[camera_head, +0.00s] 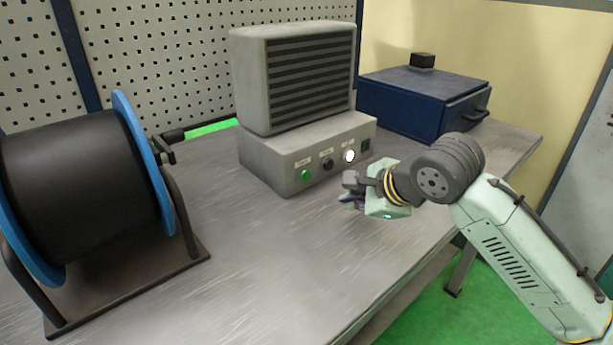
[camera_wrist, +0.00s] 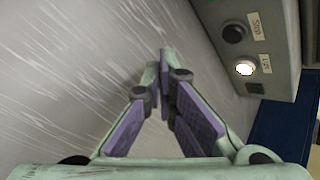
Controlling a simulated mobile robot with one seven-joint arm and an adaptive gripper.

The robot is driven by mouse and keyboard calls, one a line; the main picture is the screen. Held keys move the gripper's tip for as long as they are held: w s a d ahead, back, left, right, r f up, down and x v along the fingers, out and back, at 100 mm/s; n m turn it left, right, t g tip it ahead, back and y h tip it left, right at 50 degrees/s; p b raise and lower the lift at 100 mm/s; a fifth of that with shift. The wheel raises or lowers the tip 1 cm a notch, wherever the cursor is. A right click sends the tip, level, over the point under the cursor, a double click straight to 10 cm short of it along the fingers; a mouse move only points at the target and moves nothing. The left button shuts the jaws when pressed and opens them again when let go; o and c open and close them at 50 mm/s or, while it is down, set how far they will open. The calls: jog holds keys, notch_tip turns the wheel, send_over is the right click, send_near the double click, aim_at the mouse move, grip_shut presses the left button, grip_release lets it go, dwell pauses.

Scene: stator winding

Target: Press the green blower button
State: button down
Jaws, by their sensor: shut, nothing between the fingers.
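The green blower button (camera_head: 305,175) is at the left end of the front face of a grey control box (camera_head: 268,162). To its right are a black button (camera_head: 326,164) and a lit white one (camera_head: 349,156). My gripper (camera_head: 350,192) is shut and empty, in front of the box near its right half and apart from it. In the wrist view, the fingers (camera_wrist: 163,75) meet over the bare table. The black button (camera_wrist: 234,33), labelled "Stop", and the lit white button (camera_wrist: 245,68) show at upper right there. The green button is out of the wrist view.
A grey louvred blower unit (camera_head: 295,80) sits on the control box. A blue lidded box (camera_head: 415,105) stands behind right. A large black spool with blue flanges (camera_head: 85,185) stands at the left. The metal table (camera_head: 250,260) in front of the control box is clear.

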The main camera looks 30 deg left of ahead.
aim_at(305, 175)
jog(key=a, duration=0.2)
jog(key=w+a, duration=0.1)
jog(key=a, duration=0.1)
jog(key=w+a, duration=0.1)
jog(key=a, duration=0.1)
jog(key=shift+w+a, duration=0.1)
jog(key=shift+w, duration=0.1)
jog(key=shift+w+a, duration=0.4)
jog(key=shift+a, duration=0.45)
dwell(0.6)
jog(key=shift+w+a, duration=0.2)
jog(key=shift+a, duration=0.2)
jog(key=shift+w+a+p, duration=0.1)
jog(key=shift+a+p, duration=0.25)
jog(key=shift+p, duration=0.05)
dwell(0.5)
jog(key=shift+d, duration=0.1)
jog(key=shift+s+d, duration=0.3)
jog(key=shift+d, duration=0.35)
